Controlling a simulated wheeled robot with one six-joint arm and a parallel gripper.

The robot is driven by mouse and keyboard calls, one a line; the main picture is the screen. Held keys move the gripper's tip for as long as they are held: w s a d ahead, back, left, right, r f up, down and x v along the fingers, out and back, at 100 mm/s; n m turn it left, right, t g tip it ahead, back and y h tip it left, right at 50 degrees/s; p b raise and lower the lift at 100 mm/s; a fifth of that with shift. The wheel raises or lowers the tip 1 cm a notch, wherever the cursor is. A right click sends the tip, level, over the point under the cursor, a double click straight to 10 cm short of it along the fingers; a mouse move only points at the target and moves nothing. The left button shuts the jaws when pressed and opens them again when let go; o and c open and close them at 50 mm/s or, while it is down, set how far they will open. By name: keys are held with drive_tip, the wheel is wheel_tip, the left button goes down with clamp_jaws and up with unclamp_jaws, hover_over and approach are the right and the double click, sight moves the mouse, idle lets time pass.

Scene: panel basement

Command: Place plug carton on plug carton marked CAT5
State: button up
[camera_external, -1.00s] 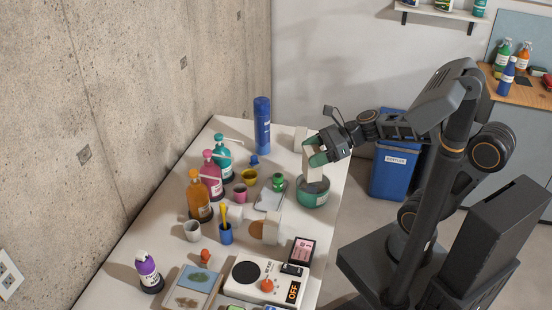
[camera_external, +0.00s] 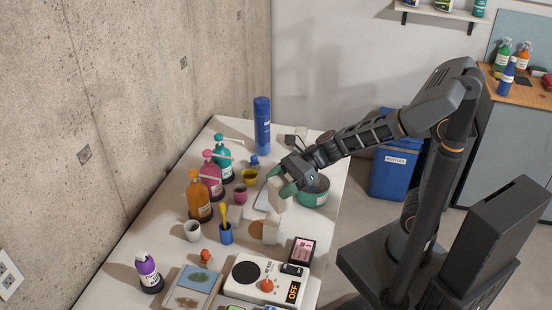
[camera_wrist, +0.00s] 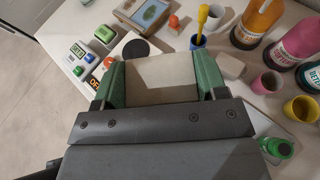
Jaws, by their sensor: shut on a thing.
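My gripper (camera_external: 281,183) is shut on a cream plug carton (camera_external: 275,196), with its green fingers on either side. The held carton hangs above the table, left of the green pot. In the wrist view the carton (camera_wrist: 160,78) fills the space between the fingers (camera_wrist: 160,82). Another cream carton (camera_external: 271,231) stands on the table below and slightly left of the held one, beside a brown round thing. I cannot read a CAT5 mark on any carton. A pale block (camera_wrist: 229,66) also shows in the wrist view, right of the held carton.
A blue cup with a yellow brush (camera_external: 226,234), a white cup (camera_external: 192,231) and pump bottles (camera_external: 199,200) stand to the left. The green pot (camera_external: 314,192) is close on the right. A white device (camera_external: 262,278) and a black-and-pink box (camera_external: 302,251) lie in front.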

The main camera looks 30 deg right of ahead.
sight(270, 199)
drive_tip(key=shift+w+a+f, duration=0.35)
drive_tip(key=shift+a+f, duration=0.05)
drive_tip(key=shift+f, duration=0.2)
drive_tip(key=shift+w+a+f, duration=0.35)
drive_tip(key=shift+f, duration=0.25)
drive_tip(key=shift+w+a+f+b, duration=0.1)
drive_tip(key=shift+f+b, duration=0.15)
drive_tip(key=shift+f, duration=0.65)
drive_tip(key=shift+w+a+f+b, duration=0.1)
drive_tip(key=shift+f+b, duration=0.15)
drive_tip(key=shift+f, duration=0.65)
drive_tip(key=shift+f, duration=0.15)
drive_tip(key=o, duration=1)
drive_tip(key=shift+r, duration=0.2)
drive_tip(key=v, duration=1.2)
drive_tip(key=shift+d+f+p, duration=0.1)
drive_tip(key=shift+p, duration=0.3)
